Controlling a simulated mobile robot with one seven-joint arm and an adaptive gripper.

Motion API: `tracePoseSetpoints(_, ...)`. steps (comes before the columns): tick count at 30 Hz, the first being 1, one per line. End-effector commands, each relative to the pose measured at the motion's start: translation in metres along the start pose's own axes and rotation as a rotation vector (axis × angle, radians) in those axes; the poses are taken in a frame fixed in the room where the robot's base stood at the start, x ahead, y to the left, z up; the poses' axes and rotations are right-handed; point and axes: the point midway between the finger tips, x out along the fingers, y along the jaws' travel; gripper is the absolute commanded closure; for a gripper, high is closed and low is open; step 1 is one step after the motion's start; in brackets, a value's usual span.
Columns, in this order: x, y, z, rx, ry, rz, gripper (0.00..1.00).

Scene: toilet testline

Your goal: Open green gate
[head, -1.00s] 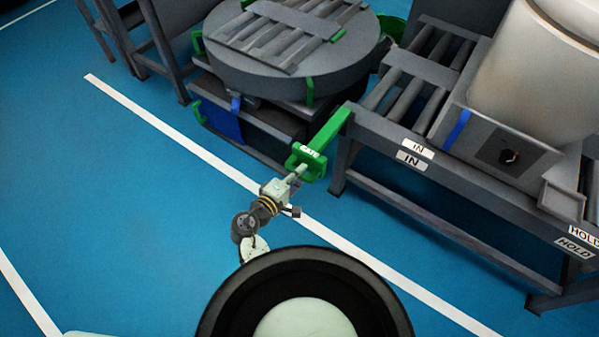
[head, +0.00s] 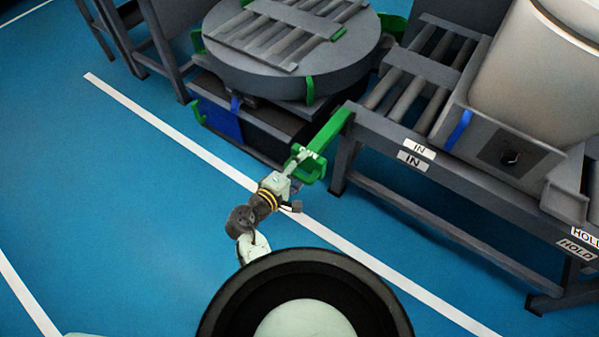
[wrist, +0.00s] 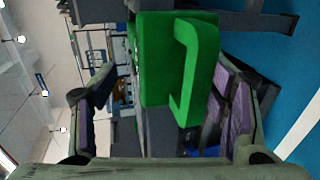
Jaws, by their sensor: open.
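The green gate (head: 331,131) is a bar at the left end of the conveyor marked IN, with a green handle block at its near end. In the wrist view the green handle (wrist: 190,70) stands ahead, between my spread fingers. My gripper (head: 302,164) is at the handle in the head view, and its fingertips overlap it there. The wrist view shows my gripper (wrist: 165,110) open, with one finger on each side of the handle. I cannot tell whether either finger touches it.
A round grey turntable (head: 290,50) with rollers stands behind the gate. The IN conveyor (head: 400,100) runs to the right, carrying a large pale cylinder (head: 535,70). Blue floor (head: 120,200) with white lines is clear to the left.

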Motion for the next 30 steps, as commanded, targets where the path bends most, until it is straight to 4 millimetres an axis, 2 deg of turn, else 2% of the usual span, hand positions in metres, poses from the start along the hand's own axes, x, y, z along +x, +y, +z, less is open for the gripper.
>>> tracePoseSetpoints(1, -0.005, 0.036, -0.004, 0.017, 0.007, 0.046, 0.49)
tracePoseSetpoints(5, -0.011, 0.057, -0.005, 0.017, 0.011, 0.048, 0.29)
tracePoseSetpoints(9, -0.014, 0.069, -0.006, 0.015, 0.015, 0.048, 0.22)
tracePoseSetpoints(10, -0.014, 0.070, -0.006, 0.015, 0.015, 0.048, 0.24)
tracePoseSetpoints(11, -0.014, 0.070, -0.005, 0.014, 0.014, 0.047, 0.31)
tracePoseSetpoints(13, -0.014, 0.069, -0.005, 0.013, 0.013, 0.043, 0.57)
tracePoseSetpoints(14, -0.014, 0.068, -0.004, 0.012, 0.012, 0.042, 0.64)
tracePoseSetpoints(26, -0.013, 0.063, -0.003, 0.013, 0.007, 0.035, 0.64)
tracePoseSetpoints(28, -0.014, 0.066, -0.008, 0.026, 0.023, 0.037, 0.64)
tracePoseSetpoints(30, -0.018, 0.076, -0.025, 0.070, 0.074, 0.039, 0.64)
